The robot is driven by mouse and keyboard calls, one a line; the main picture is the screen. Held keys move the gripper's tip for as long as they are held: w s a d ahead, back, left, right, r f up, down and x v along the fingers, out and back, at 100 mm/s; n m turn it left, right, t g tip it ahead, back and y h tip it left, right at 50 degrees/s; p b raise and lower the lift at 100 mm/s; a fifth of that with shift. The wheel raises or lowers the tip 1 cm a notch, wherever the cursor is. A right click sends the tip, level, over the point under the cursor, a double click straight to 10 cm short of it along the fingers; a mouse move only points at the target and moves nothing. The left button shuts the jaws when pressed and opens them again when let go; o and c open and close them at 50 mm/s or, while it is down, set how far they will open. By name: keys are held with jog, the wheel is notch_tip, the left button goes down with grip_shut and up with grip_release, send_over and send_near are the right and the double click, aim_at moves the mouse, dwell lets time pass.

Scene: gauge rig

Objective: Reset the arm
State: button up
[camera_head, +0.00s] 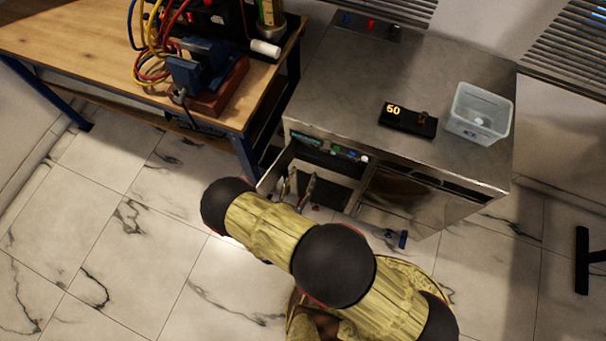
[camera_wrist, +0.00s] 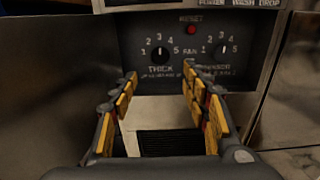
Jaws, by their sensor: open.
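My gripper (camera_head: 297,186) is open and empty in front of the metal cabinet's left opening. In the wrist view its two yellow-padded fingers (camera_wrist: 160,76) stand apart, pointing at a dark control panel (camera_wrist: 135,25). The panel carries a left knob (camera_wrist: 160,54), a right knob (camera_wrist: 222,48) and a small red button (camera_wrist: 191,30) under the word RESET. The fingers appear below and in front of the knobs; I cannot tell how far off. A pale area with a dark grille (camera_wrist: 165,143) shows between the fingers.
The steel cabinet top (camera_head: 340,85) holds a black device (camera_head: 408,119) reading 50 and a clear bin (camera_head: 480,112). A wooden workbench (camera_head: 90,45) with a blue vise (camera_head: 205,68) and coloured cables stands left. Tiled floor (camera_head: 120,240) is open at left.

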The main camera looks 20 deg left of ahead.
dwell(0.4)
jog(key=s+d+f+m+g+h, duration=0.2)
jog(key=d+h, duration=0.3)
jog(key=d, duration=0.4)
jog(key=s+d+r+m+g+h, duration=0.55)
jog(key=d+r+m+g, duration=0.3)
jog(key=r+m, duration=0.2)
notch_tip(320, 180, up, 21)
jog(key=s+d+m+g+y, duration=0.3)
jog(key=m+g+y, duration=0.55)
jog(key=m, duration=0.65)
jog(key=d+r+m+t+y, duration=0.1)
jog(key=d+r+m+t, duration=0.2)
jog(key=d+r, duration=0.3)
jog(key=d+r+m+t+y, duration=0.2)
jog(key=d+r, duration=0.4)
jog(key=r, duration=0.5)
jog(key=m+t, duration=0.1)
jog(key=m, duration=0.1)
jog(key=shift+w+r+m+t, duration=0.25)
jog(key=shift+w+m+t, duration=0.05)
jog(key=shift+w+m, duration=0.1)
